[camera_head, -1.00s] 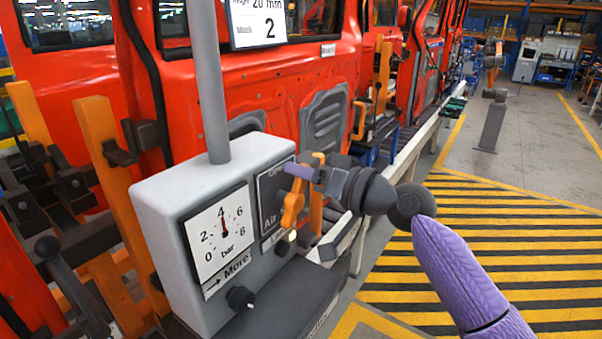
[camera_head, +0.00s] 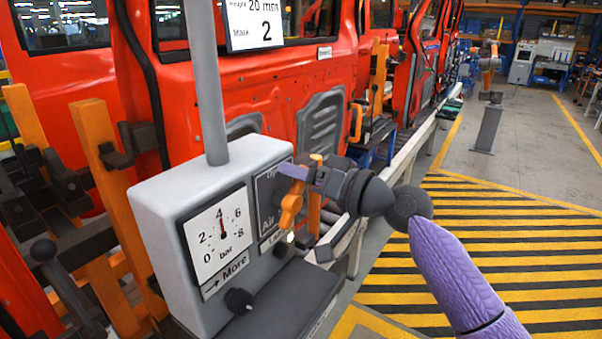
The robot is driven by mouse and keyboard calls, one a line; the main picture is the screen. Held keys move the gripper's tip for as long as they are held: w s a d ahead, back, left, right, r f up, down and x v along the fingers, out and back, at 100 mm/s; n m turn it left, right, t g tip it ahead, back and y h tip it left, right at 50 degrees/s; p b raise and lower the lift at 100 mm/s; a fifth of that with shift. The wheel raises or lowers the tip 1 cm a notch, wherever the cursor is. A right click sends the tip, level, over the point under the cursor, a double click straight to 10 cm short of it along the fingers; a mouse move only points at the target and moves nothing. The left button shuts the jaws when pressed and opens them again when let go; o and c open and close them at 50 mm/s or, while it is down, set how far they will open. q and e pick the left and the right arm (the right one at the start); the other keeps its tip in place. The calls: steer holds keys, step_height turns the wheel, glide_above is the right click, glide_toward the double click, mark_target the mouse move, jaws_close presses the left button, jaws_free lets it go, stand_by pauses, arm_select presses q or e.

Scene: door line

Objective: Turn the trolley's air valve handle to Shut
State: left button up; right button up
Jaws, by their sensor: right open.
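The trolley's grey air box (camera_head: 170,215) stands at the centre left. Its side carries a dark air valve plate (camera_head: 268,222), partly covered by my arm; its label reads "Air", and the rest is hard to read. The orange valve handle (camera_head: 290,208) sticks out in front of this plate and points mostly down. My right gripper (camera_head: 295,172) is at the handle's upper end, with a purple finger beside it. It is open; I cannot tell whether a finger touches the handle. The second finger is hard to make out. My left gripper is out of view.
A pressure gauge (camera_head: 219,238) on the box reads near 4 bar, above a black knob (camera_head: 239,301). A grey post (camera_head: 207,90) rises from the box. Red door panels (camera_head: 270,90) stand close behind. The striped floor (camera_head: 480,255) at right is clear.

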mark_target(273, 166)
stand_by(0.6)
steer(key=shift+s+a+r+n, duration=0.1)
steer(key=shift+s+r+n, duration=0.05)
steer(key=shift+n, duration=0.55)
steer(key=n+p, duration=0.1)
steer(key=n, duration=0.1)
steer(key=s+a+r+n+p, duration=0.1)
steer(key=s+n+p, duration=0.1)
steer(key=n, duration=0.1)
steer(key=shift+a+r+n, duration=0.15)
steer(key=shift+n, duration=0.15)
steer(key=f+b+v, duration=0.2)
steer(key=b+v, duration=0.3)
steer(key=v, duration=0.4)
steer(key=s+a+f+m+g+h, duration=0.1)
steer(key=s+f+h, duration=0.15)
steer(key=f, duration=0.55)
steer(key=s+a+f+m+g+h, duration=0.1)
steer(key=s+f+h, duration=0.15)
steer(key=f, duration=0.55)
steer(key=d+f+m+h+b, duration=0.1)
steer(key=d+f+b, duration=0.1)
steer(key=f, duration=0.6)
steer(key=d+f+m+h+b, duration=0.1)
steer(key=d+f+m+h, duration=0.1)
steer(key=f, duration=0.5)
steer(key=shift+d+f+b, duration=0.35)
steer(key=shift+f, duration=0.05)
